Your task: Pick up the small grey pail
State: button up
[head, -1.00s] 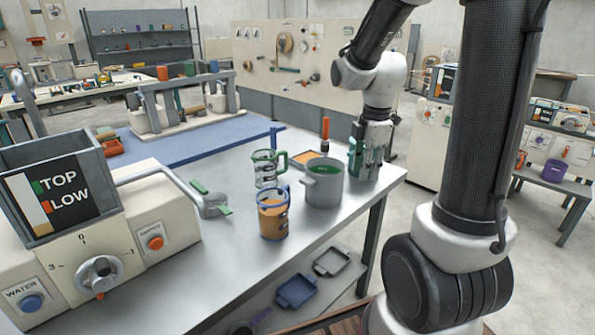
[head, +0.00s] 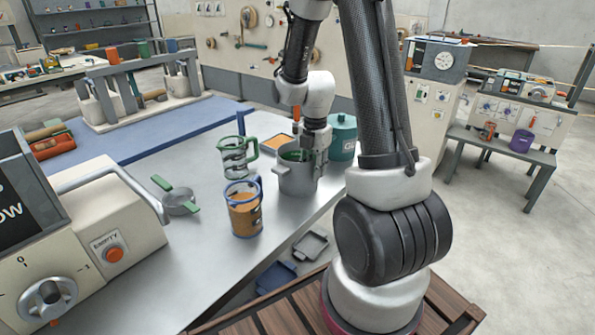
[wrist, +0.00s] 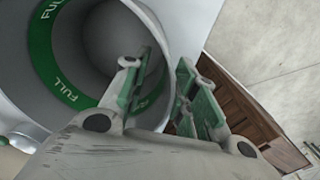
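The small grey pail (head: 297,182) stands upright on the metal table near its right edge, with a stub handle on its left side. My gripper (head: 312,150) comes down from above onto the pail's right rear rim in the head view. In the wrist view the pail (wrist: 105,45) is seen from above, with a green band marked FULL inside it. My gripper (wrist: 168,80) straddles the pail's wall there, one finger inside and the other outside. The fingers stand apart, with a gap showing beside the outer finger. The tips' depth along the wall is partly hidden.
A green canister (head: 343,142) stands close behind the pail on the right. A green-handled glass jug (head: 234,158) and a blue-rimmed jug of orange-brown content (head: 243,212) stand to its left. A small grey pan (head: 178,203) lies further left. The table's front edge is close by.

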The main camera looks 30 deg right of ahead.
aim_at(313, 191)
notch_tip(313, 191, down, 3)
jog(key=shift+f, duration=0.15)
grip_shut()
